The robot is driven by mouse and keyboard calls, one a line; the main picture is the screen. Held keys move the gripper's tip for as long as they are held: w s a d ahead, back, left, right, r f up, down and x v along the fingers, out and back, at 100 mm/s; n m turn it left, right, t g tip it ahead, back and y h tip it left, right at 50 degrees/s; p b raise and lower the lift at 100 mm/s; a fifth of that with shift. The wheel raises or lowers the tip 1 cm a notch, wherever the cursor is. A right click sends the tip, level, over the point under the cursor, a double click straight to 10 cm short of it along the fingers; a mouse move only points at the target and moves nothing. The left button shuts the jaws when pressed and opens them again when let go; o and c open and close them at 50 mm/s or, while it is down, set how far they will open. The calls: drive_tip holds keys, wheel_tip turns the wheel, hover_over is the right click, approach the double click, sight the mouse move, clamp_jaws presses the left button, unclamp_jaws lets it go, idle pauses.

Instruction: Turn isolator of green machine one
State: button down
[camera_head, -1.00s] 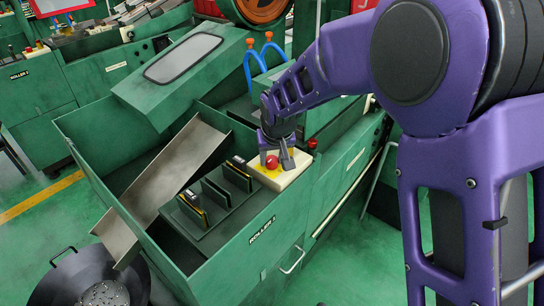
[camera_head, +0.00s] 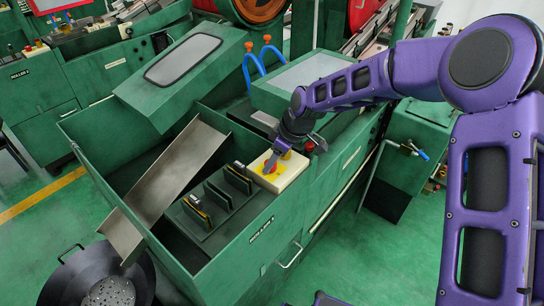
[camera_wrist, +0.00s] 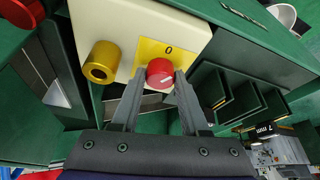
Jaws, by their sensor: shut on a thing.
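The green machine (camera_head: 190,262) carries a label that looks like "ROLLER 1". On its corner sits a cream box (camera_head: 279,178), also in the wrist view (camera_wrist: 205,32). The isolator is a red round knob (camera_wrist: 160,72) with a white mark, on a yellow plate (camera_wrist: 182,50) printed "0". My gripper (camera_wrist: 160,82) is shut on the knob, one finger on each side. In the head view my gripper (camera_head: 270,167) reaches down tilted onto the box and mostly hides the knob.
A gold cylinder (camera_wrist: 102,62) stands beside the knob on the box. Several dark slotted holders (camera_head: 224,190) and a metal chute (camera_head: 180,170) lie in the machine's tray. A black pan (camera_head: 105,280) stands at lower left. Green floor (camera_head: 345,255) is open at right.

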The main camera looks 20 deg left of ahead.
drive_tip(key=n+g, duration=0.1)
drive_tip(key=n, duration=0.2)
drive_tip(key=n+g+p, duration=0.1)
drive_tip(key=n, duration=0.2)
drive_tip(key=shift+w+h, duration=0.15)
drive_tip(key=shift+h, duration=0.25)
idle(0.3)
drive_tip(key=shift+c, duration=2.1)
unclamp_jaws()
drive_tip(key=p+v, duration=0.1)
drive_tip(key=v, duration=1.6)
drive_tip(key=shift+w, duration=0.35)
drive_tip(key=shift+w+d, duration=0.1)
